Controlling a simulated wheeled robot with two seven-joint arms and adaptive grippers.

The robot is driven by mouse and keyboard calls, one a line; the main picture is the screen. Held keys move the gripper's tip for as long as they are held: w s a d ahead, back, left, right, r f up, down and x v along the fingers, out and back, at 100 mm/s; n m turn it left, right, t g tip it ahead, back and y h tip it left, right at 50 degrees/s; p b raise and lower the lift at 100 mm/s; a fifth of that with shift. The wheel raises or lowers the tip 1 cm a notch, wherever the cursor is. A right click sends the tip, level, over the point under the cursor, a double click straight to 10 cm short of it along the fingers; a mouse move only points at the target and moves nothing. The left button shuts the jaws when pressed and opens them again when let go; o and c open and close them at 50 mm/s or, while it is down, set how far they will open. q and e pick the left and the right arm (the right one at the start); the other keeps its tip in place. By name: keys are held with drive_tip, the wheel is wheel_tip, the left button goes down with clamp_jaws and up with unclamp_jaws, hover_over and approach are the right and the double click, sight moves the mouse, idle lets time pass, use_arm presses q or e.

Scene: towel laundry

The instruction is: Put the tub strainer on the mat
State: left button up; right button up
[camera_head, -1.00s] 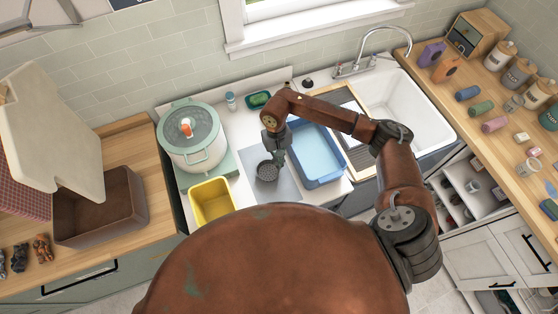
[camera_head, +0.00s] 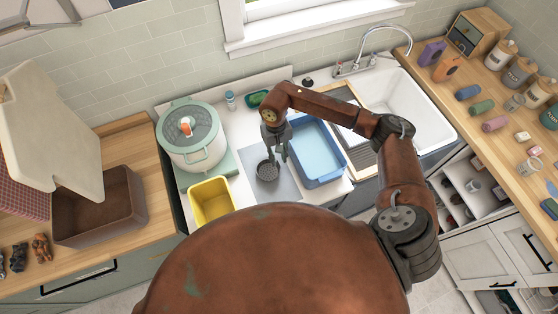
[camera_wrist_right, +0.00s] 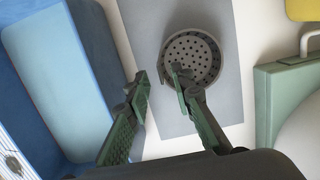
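The tub strainer (camera_head: 267,170) is a dark grey round cup with holes in its base. It sits on the grey mat (camera_head: 286,187) on the white counter, left of the blue basin. In the right wrist view the strainer (camera_wrist_right: 193,55) lies within the mat (camera_wrist_right: 150,25). My right gripper (camera_head: 276,156) is above the strainer, open, with nothing between its fingers. In the right wrist view its fingers (camera_wrist_right: 158,82) are spread apart; one overlaps the strainer's near rim, and I cannot tell if it touches. My left gripper is not in view.
A blue basin (camera_head: 340,168) with light blue contents stands right of the mat. A yellow tub (camera_head: 211,201) and a lidded pot (camera_head: 191,150) stand left. The white sink (camera_head: 425,105) is farther right. A brown box (camera_head: 128,205) is on the left counter.

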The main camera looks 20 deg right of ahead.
wheel_tip(320, 180, up, 10)
drive_tip(key=w+b, duration=0.1)
drive_tip(key=b, duration=0.1)
drive_tip(key=shift+w, duration=0.2)
